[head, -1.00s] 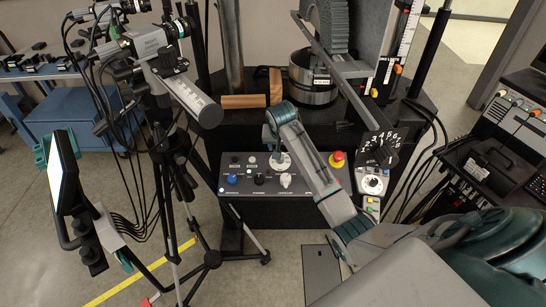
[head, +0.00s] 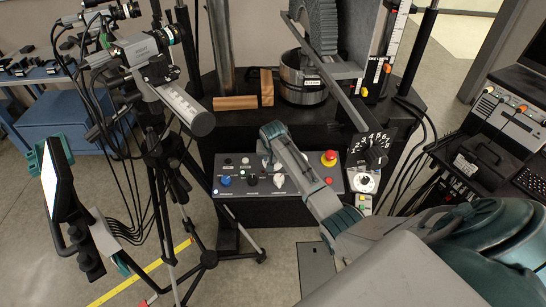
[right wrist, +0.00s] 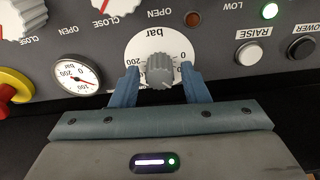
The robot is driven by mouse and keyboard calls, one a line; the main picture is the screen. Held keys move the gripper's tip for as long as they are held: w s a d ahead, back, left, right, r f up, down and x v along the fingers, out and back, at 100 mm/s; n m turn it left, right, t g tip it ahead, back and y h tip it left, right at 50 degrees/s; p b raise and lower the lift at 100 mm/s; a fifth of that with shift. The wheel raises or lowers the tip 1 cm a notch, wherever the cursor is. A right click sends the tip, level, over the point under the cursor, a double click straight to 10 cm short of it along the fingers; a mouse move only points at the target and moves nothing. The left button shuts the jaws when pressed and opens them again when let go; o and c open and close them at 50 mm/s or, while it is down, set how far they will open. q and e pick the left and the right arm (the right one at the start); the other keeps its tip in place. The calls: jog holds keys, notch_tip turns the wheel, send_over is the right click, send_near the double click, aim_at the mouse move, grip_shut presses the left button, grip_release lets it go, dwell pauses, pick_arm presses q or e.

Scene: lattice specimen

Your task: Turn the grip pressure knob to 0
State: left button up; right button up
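The grip pressure knob (right wrist: 160,70) is a grey ribbed knob on a white dial marked bar, seen upside down in the right wrist view. Its pointer direction cannot be told. My right gripper (right wrist: 160,92) is open, with one blue finger on each side of the knob and small gaps visible between. In the head view my right gripper (head: 270,150) reaches down over the back of the grey control panel (head: 325,183) and largely hides the knob. A white pressure gauge (right wrist: 77,75) with a red needle sits beside the dial. My left gripper is not in view.
A red emergency stop (head: 328,158) on yellow is at the panel's right. OPEN/CLOSE valve knobs (right wrist: 22,18) and a white RAISE button (right wrist: 249,54) are near the dial. A camera tripod (head: 165,150) stands left; a trolley with equipment (head: 480,160) stands right.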

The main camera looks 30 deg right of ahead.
jog(key=c, duration=0.7)
jog(key=shift+c, duration=0.2)
jog(key=shift+r+n+p, duration=0.2)
jog(key=shift+n+p, duration=0.65)
jog(key=shift+n, duration=0.15)
jog(key=n+p, duration=0.1)
jog(key=n, duration=0.2)
jog(key=shift+n+y+p, duration=0.3)
jog(key=shift+p, duration=0.1)
jog(key=n+p, duration=0.1)
jog(key=n, duration=0.2)
jog(key=shift+f+y, duration=0.1)
jog(key=shift+y, duration=0.2)
jog(key=shift+n, duration=1.7)
